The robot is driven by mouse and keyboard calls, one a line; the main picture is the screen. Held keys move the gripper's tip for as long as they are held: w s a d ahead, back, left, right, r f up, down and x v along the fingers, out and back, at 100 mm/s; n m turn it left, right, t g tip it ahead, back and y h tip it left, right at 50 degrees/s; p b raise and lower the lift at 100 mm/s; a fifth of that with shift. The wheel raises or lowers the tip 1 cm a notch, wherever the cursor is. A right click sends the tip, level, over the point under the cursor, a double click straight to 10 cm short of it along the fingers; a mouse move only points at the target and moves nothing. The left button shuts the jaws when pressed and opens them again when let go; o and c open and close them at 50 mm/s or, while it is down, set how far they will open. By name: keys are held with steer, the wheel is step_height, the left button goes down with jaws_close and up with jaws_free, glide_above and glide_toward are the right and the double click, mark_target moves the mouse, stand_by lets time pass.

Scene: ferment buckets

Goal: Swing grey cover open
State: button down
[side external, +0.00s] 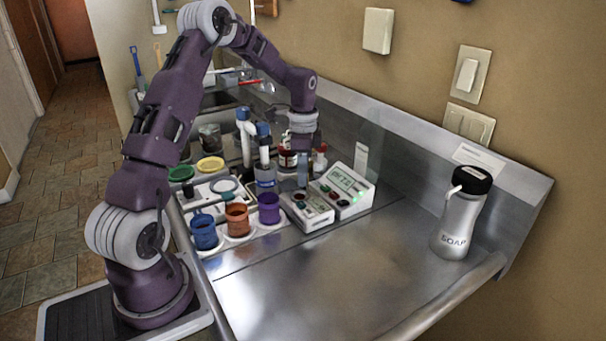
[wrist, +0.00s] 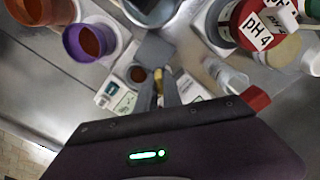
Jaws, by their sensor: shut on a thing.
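A grey cover (wrist: 155,48) shows in the wrist view as a flat panel just beyond my fingertips, above a small white instrument (side external: 308,210) with a dark round well (wrist: 137,75). My gripper (wrist: 159,78) is shut on the cover, with its fingers meeting at the panel's near edge. The exact contact is too small to tell. In the side view my gripper (side external: 302,160) points down over the instrument. There the cover is hard to separate from the fingers, so its angle is unclear.
A meter with a screen (side external: 343,188) stands right beside the instrument. Blue, orange and purple pots (side external: 269,208) stand in a white rack to the left. Bottles, including one marked pH 4 (wrist: 258,25), crowd behind. The steel counter (side external: 330,265) in front is clear; a soap bottle (side external: 461,215) stands far right.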

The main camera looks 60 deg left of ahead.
steer(key=shift+m, duration=0.6)
steer(key=c, duration=1.5)
jaws_free()
step_height(320, 180, up, 7)
steer(key=shift+r, duration=0.1)
